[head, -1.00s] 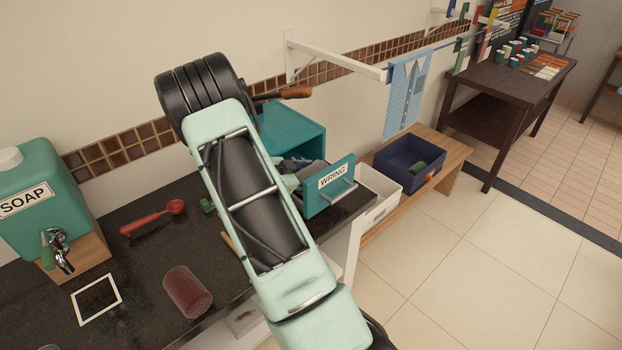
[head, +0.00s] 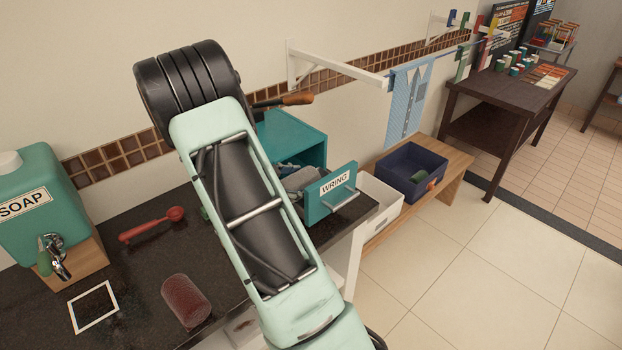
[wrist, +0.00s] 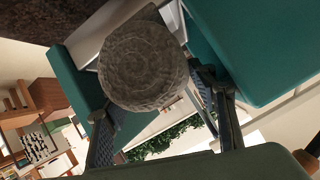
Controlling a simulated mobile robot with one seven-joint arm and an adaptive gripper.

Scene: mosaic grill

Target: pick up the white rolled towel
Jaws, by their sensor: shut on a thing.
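The rolled towel (wrist: 144,68) shows end-on in the wrist view as a round spiral, looking grey in the shade. My gripper (wrist: 158,98) has one finger on each side of it and is shut on it. In the head view a light grey roll (head: 301,179) shows beside the teal panel marked WRING (head: 331,193), in front of the teal box. My arm hides most of the gripper there, and I cannot tell whether the towel still touches what is below it.
The teal box (head: 294,139) stands close to the towel. A soap dispenser (head: 40,205), red spoon (head: 150,225), white frame (head: 94,307) and reddish roll (head: 186,300) are on the dark counter. A white bin (head: 382,200) and blue bin (head: 410,170) are to the right.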

